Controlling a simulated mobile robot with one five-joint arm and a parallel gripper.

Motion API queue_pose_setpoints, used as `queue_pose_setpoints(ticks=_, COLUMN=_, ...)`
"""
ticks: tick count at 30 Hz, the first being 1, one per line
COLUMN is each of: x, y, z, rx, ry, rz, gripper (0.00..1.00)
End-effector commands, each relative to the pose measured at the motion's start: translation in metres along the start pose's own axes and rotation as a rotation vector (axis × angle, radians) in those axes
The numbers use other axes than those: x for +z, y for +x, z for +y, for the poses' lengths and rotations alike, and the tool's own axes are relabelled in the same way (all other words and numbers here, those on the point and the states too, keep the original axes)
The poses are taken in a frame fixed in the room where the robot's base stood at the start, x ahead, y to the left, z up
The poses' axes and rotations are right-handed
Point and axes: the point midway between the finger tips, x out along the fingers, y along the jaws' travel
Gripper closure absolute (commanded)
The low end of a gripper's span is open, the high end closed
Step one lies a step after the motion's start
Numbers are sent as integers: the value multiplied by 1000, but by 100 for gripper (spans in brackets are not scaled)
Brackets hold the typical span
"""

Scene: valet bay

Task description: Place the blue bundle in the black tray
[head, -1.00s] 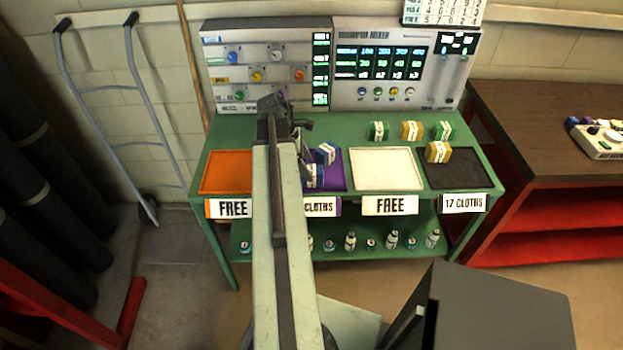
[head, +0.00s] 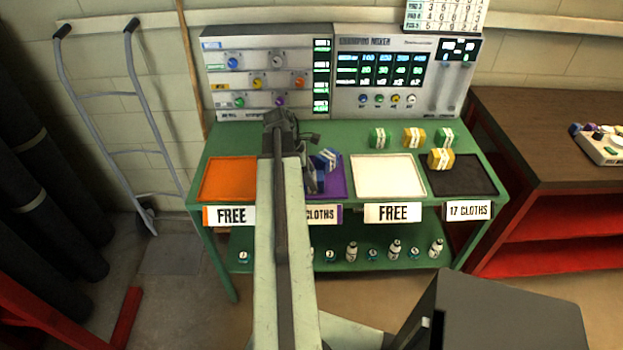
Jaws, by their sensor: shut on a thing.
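Blue bundles with white bands sit at the purple tray (head: 338,187), partly hidden by my arm. One blue bundle (head: 326,158) shows tilted at the tray's back. Another blue bundle (head: 318,183) shows only in part, lower and closer to my arm. My gripper (head: 311,177) is down at this lower bundle and shut on it, though the fingers are mostly hidden. The black tray (head: 470,180) is at the right end of the green table, behind a "17 CLOTHS" label. A yellow bundle (head: 441,158) sits at its back left corner.
The white tray (head: 387,190) lies empty between the purple and black trays. An orange tray (head: 226,180) is empty at the left. Green and yellow bundles (head: 413,138) stand behind the trays. A control panel (head: 405,75) closes off the table's back.

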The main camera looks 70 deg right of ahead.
Motion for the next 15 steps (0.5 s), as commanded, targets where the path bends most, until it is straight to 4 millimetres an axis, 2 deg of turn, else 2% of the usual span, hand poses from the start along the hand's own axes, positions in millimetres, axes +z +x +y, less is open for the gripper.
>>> queue_pose_setpoints(ticks=5, x=10, y=-24, z=0, rx=0, ry=0, rz=0, gripper=100)
queue_pose_setpoints(ticks=15, x=36, y=-87, z=0, rx=0, ry=0, rz=0, gripper=100)
